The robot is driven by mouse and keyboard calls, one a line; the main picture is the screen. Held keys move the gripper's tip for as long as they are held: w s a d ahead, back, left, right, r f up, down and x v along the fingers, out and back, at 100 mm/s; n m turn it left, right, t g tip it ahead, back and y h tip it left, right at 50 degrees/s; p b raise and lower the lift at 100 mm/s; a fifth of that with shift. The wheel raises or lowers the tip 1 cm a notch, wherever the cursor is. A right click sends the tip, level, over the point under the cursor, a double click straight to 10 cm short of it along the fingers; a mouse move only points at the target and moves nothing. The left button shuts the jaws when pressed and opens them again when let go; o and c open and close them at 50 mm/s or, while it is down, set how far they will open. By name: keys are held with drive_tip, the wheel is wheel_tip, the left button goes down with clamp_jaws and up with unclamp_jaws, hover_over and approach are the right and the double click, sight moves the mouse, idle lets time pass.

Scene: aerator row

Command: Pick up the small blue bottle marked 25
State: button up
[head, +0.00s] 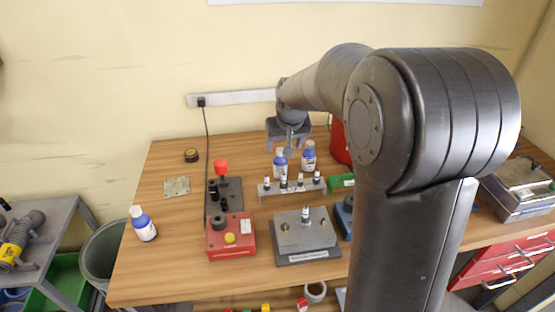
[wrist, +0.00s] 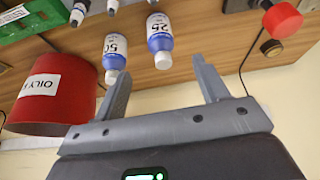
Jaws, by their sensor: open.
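The small blue bottle marked 25 (wrist: 159,40) has a white label and white cap and shows in the wrist view between and beyond my fingertips. In the head view it is the left one (head: 280,162) of two bottles at the back of the table. A similar bottle marked 50 (wrist: 114,57) stands beside it, on the right in the head view (head: 308,158). My gripper (wrist: 161,70) is open, with nothing between its fingers. In the head view my gripper (head: 289,138) is behind and above the bottles, near the wall.
A rack of small vials (head: 291,188) stands just in front of the bottles. A red container (wrist: 52,95) labelled OILY stands beside the bottle marked 50. A red-topped switch (head: 221,168) stands to the left. Another blue bottle (head: 144,226) is at the table's left edge.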

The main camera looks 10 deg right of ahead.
sight(281, 157)
drive_tip(key=x, duration=1.2)
drive_tip(key=shift+w, duration=0.45)
drive_tip(key=shift+c, duration=0.4)
drive_tip(key=c, duration=1)
